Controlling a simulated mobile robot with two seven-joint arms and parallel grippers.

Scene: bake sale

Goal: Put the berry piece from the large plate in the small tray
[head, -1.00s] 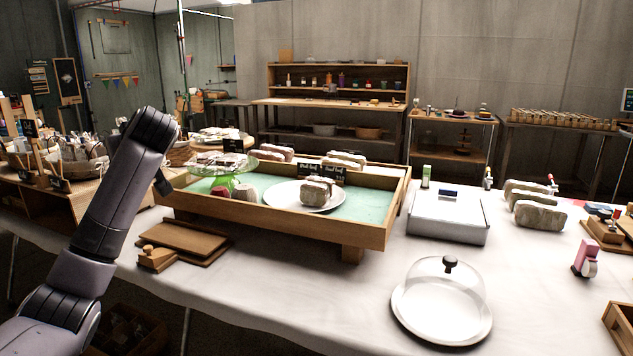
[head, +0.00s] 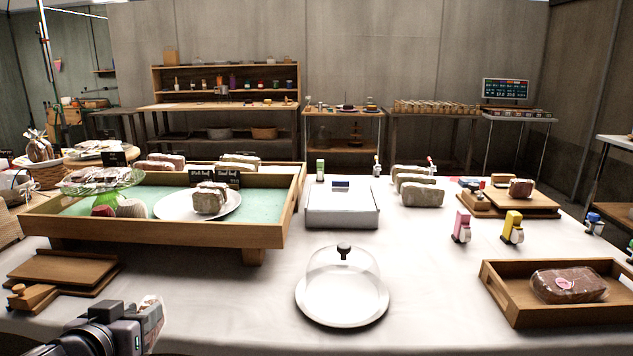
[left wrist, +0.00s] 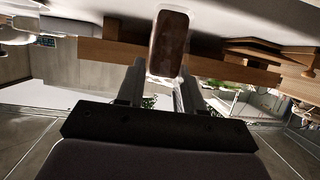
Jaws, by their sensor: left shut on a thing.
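My left gripper (head: 135,324) is low at the front left in the head view, apart from the large display tray. It is shut on a dark brown wrapped piece (left wrist: 168,45), whose clear wrapping (head: 153,316) shows at the fingertips in the head view. Whether this is the berry piece I cannot read. The large white plate (head: 168,207) lies in the display tray with a pale wrapped piece (head: 208,198) on it. A small wooden tray (head: 510,314) at the front right holds a brown wrapped piece with a pink label (head: 568,284). My right gripper is not in view.
A glass-domed white dish (head: 343,290) stands at the front middle, between my left gripper and the small tray. The wooden display tray (head: 190,235) and brown boards (head: 65,268) are at the left. A white box (head: 342,209) stands behind the dome. White cloth is clear around the dome.

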